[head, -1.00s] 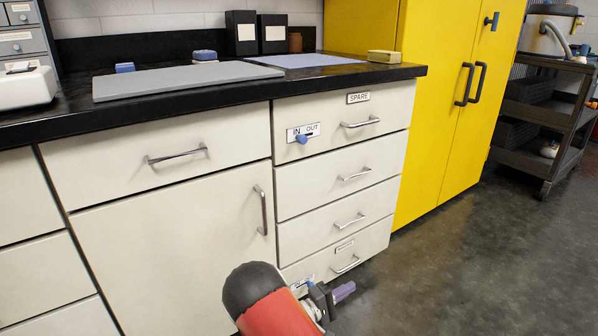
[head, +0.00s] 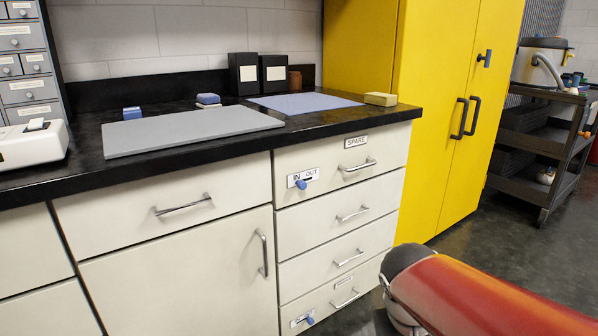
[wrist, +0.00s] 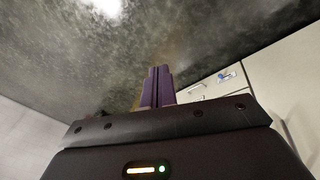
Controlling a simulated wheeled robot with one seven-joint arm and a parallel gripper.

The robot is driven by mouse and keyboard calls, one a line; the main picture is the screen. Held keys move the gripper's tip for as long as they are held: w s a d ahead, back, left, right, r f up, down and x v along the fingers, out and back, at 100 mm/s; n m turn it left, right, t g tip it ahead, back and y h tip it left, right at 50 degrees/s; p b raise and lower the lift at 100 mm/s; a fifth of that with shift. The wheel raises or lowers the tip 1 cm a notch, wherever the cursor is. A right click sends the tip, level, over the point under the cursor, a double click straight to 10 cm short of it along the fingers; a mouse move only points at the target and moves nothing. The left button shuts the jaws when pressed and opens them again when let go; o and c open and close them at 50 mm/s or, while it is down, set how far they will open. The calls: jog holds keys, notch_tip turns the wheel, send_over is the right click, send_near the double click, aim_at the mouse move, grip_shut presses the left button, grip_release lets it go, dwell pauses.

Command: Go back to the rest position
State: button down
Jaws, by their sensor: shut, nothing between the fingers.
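My gripper (wrist: 157,88) shows in the wrist view as two purple fingers pressed together, with nothing between them. It points over the dark floor, with the white drawer fronts (wrist: 285,80) to its right. In the head view my red arm crosses the lower right, and the gripper itself is out of sight there.
The white cabinet (head: 172,262) with a black counter (head: 60,178) fills the left and middle. A grey board (head: 190,130) and a blue mat (head: 305,104) lie on top. A yellow cabinet (head: 425,130) and a dark cart (head: 535,150) stand right. Floor (head: 480,240) before them is clear.

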jog(key=s+a+r+t+y+p, duration=0.1)
jog(key=s+a+r+t+y, duration=0.1)
jog(key=s+r, duration=0.3)
jog(key=shift+s+a+r+t+y, duration=0.4)
jog(key=shift+a+t, duration=0.3)
jog(key=shift+t, duration=0.2)
